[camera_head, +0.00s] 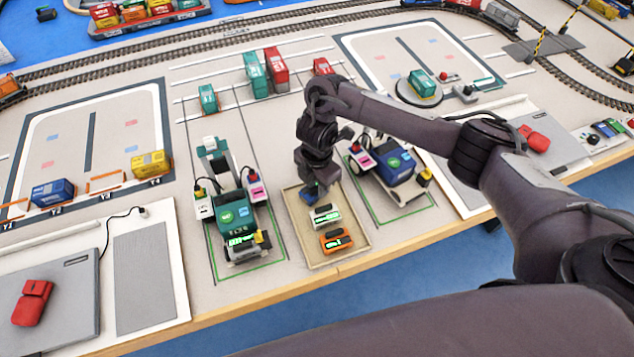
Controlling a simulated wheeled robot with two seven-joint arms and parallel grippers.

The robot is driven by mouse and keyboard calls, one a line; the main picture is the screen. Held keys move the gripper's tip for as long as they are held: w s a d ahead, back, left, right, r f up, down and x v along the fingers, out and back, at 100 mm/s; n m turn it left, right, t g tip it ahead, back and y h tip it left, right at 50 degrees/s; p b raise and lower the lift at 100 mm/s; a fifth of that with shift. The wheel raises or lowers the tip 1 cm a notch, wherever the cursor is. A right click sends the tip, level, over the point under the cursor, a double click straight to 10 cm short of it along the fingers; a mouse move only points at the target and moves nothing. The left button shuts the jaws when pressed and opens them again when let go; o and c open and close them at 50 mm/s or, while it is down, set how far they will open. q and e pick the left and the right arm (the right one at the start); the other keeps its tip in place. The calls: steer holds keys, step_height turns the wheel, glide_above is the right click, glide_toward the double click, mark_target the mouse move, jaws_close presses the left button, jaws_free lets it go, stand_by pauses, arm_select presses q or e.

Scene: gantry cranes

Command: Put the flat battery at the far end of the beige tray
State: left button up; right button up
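The beige tray (302,232) lies near the table's front edge, between two gantry cranes. An orange battery (336,240) with a lit green display lies at its near end. A white-grey battery (324,215), also showing green, lies behind it. My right gripper (315,191) points down over the tray's far end. A small dark blue thing (309,191), perhaps a battery, shows at its fingertips. The fingers and wrist hide most of it, so I cannot tell whether they grip it or whether it touches the tray. My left gripper is not in view.
The green crane (238,215) stands left of the tray, the blue crane (394,168) to its right. Teal and red containers (265,72) stand behind. A grey panel with a red block (32,302) is at the left. My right arm crosses the right side.

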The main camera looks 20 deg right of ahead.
steer(key=shift+o, duration=0.4)
steer(key=shift+r, duration=0.15)
steer(key=shift+r, duration=0.3)
step_height(320, 180, up, 12)
steer(key=p, duration=0.4)
steer(key=shift+f, duration=0.25)
